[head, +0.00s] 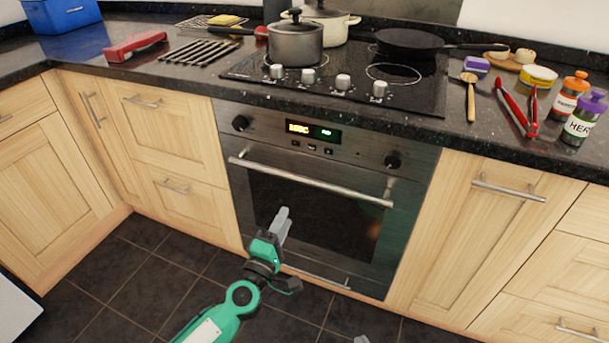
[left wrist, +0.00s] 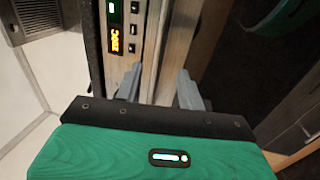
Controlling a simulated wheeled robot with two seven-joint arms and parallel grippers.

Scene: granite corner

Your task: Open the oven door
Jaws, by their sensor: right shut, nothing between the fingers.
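The oven (head: 330,200) is built in under the hob, and its door is shut. A steel bar handle (head: 310,181) runs across the top of the door, above the dark glass. My left gripper (head: 284,217) is in front of the glass, a little below the handle in the head view. Its two fingers are apart and nothing is seen held; they also show in the left wrist view (left wrist: 161,90), with the oven's steel front beyond. Whether they touch the door is unclear. Only a grey tip of my right gripper (head: 362,339) shows at the bottom edge; it is shut and empty.
The control panel (head: 315,138) has knobs and a lit display. Wooden drawers (head: 160,130) and a cupboard (head: 480,230) flank the oven. Pots, a pan (head: 410,43), red tongs (head: 515,108) and jars stand on the dark worktop. The tiled floor is clear.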

